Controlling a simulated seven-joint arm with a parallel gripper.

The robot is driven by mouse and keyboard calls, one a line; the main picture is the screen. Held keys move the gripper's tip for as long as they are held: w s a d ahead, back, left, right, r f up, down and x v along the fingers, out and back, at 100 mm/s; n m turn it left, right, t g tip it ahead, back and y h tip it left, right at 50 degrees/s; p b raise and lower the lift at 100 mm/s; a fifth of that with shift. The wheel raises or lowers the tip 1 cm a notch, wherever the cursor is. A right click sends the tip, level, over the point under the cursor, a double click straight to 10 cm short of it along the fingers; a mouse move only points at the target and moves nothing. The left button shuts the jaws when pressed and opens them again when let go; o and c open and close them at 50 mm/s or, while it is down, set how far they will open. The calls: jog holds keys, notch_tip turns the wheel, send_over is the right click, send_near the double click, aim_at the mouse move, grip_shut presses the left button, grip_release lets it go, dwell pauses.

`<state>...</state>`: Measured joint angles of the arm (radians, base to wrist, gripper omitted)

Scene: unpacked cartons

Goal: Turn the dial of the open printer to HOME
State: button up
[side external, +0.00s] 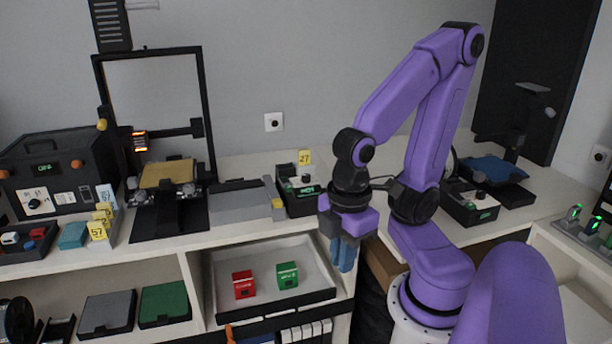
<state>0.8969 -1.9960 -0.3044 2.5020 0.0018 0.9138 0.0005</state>
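An open-frame printer with a yellow bed (168,174) stands on the bench at the left. A small black control box (301,198) with a dark knob (305,179) and a green display sits to its right, in front of a yellow 27 tag. A second open printer with a blue bed (493,168) stands at the right, with a similar control box (469,206) beside it. The display words are too small to read. My gripper (345,262) points down with blue fingers, right of and in front of the 27 box, apart from it. The fingers overlap in this view, so their gap is unclear.
A grey box (240,203) lies between the yellow-bed printer and the 27 box. A black machine (60,172) with a dial and an OFF display stands far left. An open drawer (312,259) below holds a red block (243,285) and a green block (287,275).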

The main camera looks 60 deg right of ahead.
jog(key=o, duration=0.5)
jog(key=shift+w+a, duration=0.1)
jog(key=shift+w, duration=0.15)
jog(key=shift+o, duration=0.9)
jog(key=w+r+m, duration=0.2)
jog(key=w, duration=0.3)
jog(key=shift+w+a, duration=0.2)
jog(key=shift+w, duration=0.2)
jog(key=w+d+r+m, duration=0.25)
jog(key=w+d, duration=0.25)
jog(key=w, duration=0.4)
jog(key=w+d+r+m, duration=0.2)
jog(key=w+d+m, duration=0.3)
jog(key=w, duration=0.4)
notch_tip(320, 180, up, 2)
jog(key=m, duration=0.6)
send_over(306, 175)
notch_tip(306, 175, down, 17)
jog(key=shift+s+a+r, duration=0.1)
jog(key=shift+r, duration=0.05)
